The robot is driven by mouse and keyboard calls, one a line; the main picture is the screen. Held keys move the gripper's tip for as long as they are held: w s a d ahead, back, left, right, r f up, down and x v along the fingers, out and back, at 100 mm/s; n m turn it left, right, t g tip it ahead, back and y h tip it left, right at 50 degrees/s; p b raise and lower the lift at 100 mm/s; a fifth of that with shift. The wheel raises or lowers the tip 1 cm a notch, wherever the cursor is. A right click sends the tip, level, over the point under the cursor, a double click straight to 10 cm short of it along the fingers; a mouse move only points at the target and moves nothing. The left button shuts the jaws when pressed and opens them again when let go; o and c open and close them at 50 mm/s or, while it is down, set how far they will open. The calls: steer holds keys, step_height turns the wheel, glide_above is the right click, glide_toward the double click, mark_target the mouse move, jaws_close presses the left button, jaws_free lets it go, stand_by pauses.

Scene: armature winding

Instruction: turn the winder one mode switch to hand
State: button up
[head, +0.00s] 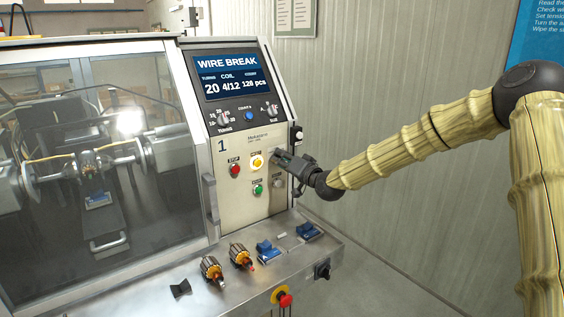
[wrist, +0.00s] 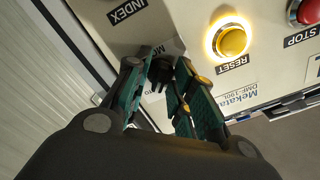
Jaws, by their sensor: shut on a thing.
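The winder one control panel (head: 240,200) carries a large "1". Its black mode switch (wrist: 158,77) shows between my fingertips in the wrist view, beside a mostly covered label beginning with "M". My gripper (head: 283,160) is at the right part of the panel, and its fingers (wrist: 160,72) are closed around the switch knob. In the head view the gripper hides the switch. The switch's hand marking and the position it points to cannot be read.
Close by are the lit yellow reset button (head: 257,162), the red stop button (head: 235,169), a green button (head: 257,189) and a grey index button (head: 277,183). The screen (head: 230,75) reads "WIRE BREAK". Armatures (head: 212,270) lie on the ledge below.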

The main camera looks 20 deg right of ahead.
steer(key=shift+f+n+b, duration=0.2)
steer(key=shift+n+b, duration=8.5)
steer(key=shift+b, duration=0.2)
steer(key=o, duration=0.7)
steer(key=shift+d, duration=0.1)
steer(key=shift+r, duration=0.15)
steer(key=v, duration=1.2)
